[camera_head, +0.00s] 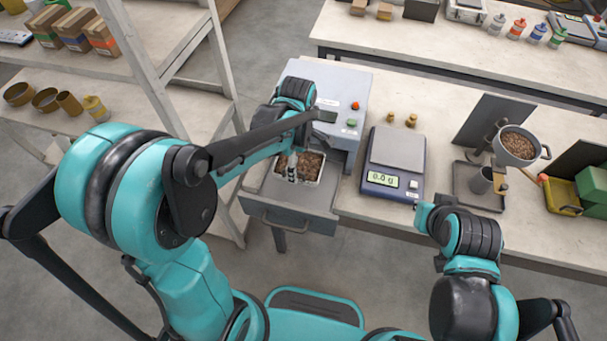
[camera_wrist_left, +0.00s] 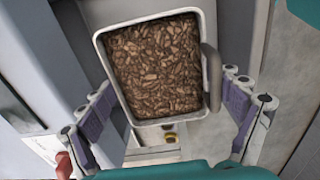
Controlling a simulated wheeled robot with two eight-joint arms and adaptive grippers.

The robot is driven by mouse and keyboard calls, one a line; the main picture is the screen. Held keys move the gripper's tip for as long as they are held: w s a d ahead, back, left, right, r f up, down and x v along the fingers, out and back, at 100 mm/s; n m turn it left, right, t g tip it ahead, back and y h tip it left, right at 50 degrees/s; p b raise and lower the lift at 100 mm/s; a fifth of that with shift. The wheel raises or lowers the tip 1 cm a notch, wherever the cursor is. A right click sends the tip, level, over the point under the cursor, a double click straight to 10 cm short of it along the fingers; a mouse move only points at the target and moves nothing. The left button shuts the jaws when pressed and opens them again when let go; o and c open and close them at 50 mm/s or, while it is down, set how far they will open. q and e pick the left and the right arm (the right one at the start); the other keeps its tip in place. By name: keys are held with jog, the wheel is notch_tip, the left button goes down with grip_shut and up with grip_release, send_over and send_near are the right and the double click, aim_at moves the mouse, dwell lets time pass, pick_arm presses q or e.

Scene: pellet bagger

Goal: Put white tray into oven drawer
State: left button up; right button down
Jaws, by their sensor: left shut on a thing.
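The white tray (camera_head: 321,173), filled with brown pellets, is at the open oven drawer (camera_head: 318,222). It also shows in the left wrist view (camera_wrist_left: 165,119), between the two fingers of my left gripper (camera_wrist_left: 168,108). In the head view that gripper (camera_head: 293,167) is at the tray's left part, shut on it. The tray looks level and lies within the drawer's outline. I cannot tell whether it touches the drawer floor. The grey oven (camera_head: 340,88) stands behind the drawer. My right arm is at the lower right; its fingers are not visible.
A scale (camera_head: 396,163) stands on the bench right of the oven. Farther right are a pan of pellets (camera_head: 517,146) on a stand and a yellow bin (camera_head: 564,197). A shelf rack (camera_head: 150,65) with boxes and tins is at the left. The floor before the drawer is clear.

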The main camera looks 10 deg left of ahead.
aim_at(299, 167)
pick_arm(q)
jog(key=f+b, duration=0.1)
jog(key=f, duration=0.5)
jog(key=shift+w+f+b, duration=0.1)
jog(key=shift+w+b, duration=0.1)
jog(key=shift+b, duration=0.2)
jog(key=shift+f+b, duration=0.6)
jog(key=shift+f, duration=1.5)
jog(key=shift+f, duration=0.15)
jog(key=o, duration=1.2)
